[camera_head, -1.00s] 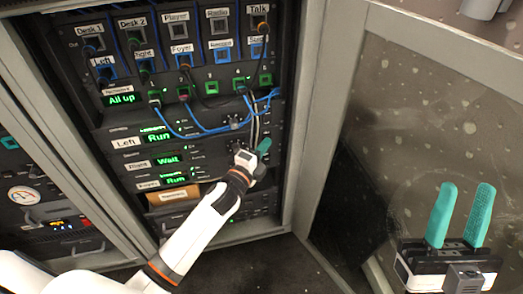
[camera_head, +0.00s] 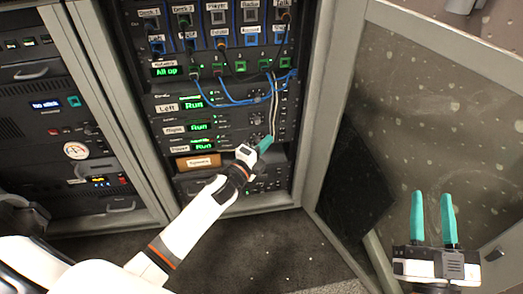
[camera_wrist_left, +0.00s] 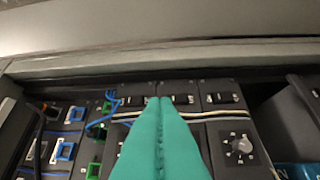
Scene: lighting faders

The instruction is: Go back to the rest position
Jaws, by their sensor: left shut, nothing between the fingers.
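My left gripper (camera_head: 265,144) is in front of the right part of the rack's lower units, and its teal fingers are pressed together with nothing between them. The shut fingers (camera_wrist_left: 160,105) also fill the middle of the left wrist view, pointing at the panels. It hides part of the lowest of the three units. My right gripper (camera_head: 432,195) is at the lower right, fingers upright and apart, empty, in front of the glass door. The Left display (camera_head: 192,104), Right display (camera_head: 200,127) and Foyer display (camera_head: 204,146) all read Run in green.
The equipment rack (camera_head: 310,100) has blue and pale cables (camera_head: 235,103) hanging in front of its panels. An open glass-panelled door (camera_head: 420,120) stands at the right. A second rack (camera_head: 60,130) is at the left. A knob (camera_wrist_left: 242,145) shows in the wrist view. Dark floor (camera_head: 260,250) is clear.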

